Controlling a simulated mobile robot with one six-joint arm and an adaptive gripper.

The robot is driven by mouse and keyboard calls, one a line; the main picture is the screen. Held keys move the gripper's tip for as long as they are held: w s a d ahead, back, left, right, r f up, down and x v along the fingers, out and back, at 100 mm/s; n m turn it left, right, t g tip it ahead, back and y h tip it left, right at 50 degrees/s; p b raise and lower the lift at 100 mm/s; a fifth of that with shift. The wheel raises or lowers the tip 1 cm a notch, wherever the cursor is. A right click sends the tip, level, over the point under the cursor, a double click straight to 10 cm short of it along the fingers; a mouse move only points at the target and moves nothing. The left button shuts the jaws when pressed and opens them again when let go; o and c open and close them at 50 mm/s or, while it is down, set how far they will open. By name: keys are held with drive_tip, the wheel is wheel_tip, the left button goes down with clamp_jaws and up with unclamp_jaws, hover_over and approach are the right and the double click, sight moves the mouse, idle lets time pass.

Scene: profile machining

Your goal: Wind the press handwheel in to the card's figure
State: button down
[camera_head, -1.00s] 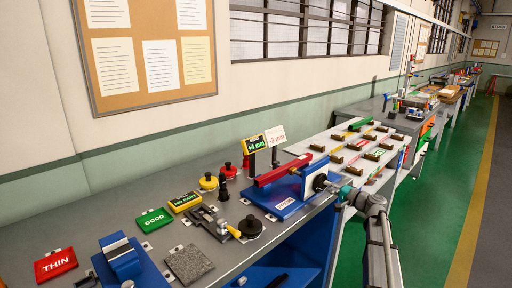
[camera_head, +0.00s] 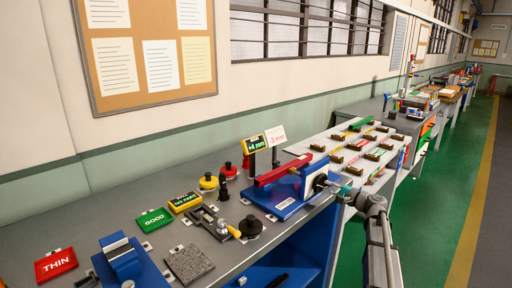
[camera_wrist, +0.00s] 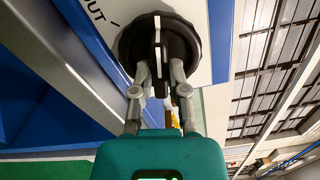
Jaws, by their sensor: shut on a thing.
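The press (camera_head: 290,208) stands at the bench's front edge, with a blue base, a red bar and a white end plate. Its black round handwheel (camera_wrist: 131,46) faces me in the wrist view, beside the printed word OUT. My gripper (camera_wrist: 160,66) is shut on the handwheel's narrow middle grip, one finger on each side. A yellow-framed display (camera_head: 255,144) appears to read +4 mm in green. The white card (camera_head: 275,136) beside it shows 3 mm in red; any sign is too small to read.
Left of the press lie a green GOOD plate (camera_head: 154,220), a red THIN plate (camera_head: 56,265), a yellow-edged sign (camera_head: 185,202) and a gauge fixture (camera_head: 215,225). Beyond it is a rack with several profiles (camera_head: 355,150). The green floor (camera_head: 425,215) at right is clear.

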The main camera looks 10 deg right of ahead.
drive_tip(key=shift+m, duration=1.5)
drive_tip(key=shift+m, duration=0.8)
drive_tip(key=c, duration=0.5)
unclamp_jaws()
drive_tip(key=shift+s+d, duration=0.1)
drive_tip(key=shift+v, duration=3.35)
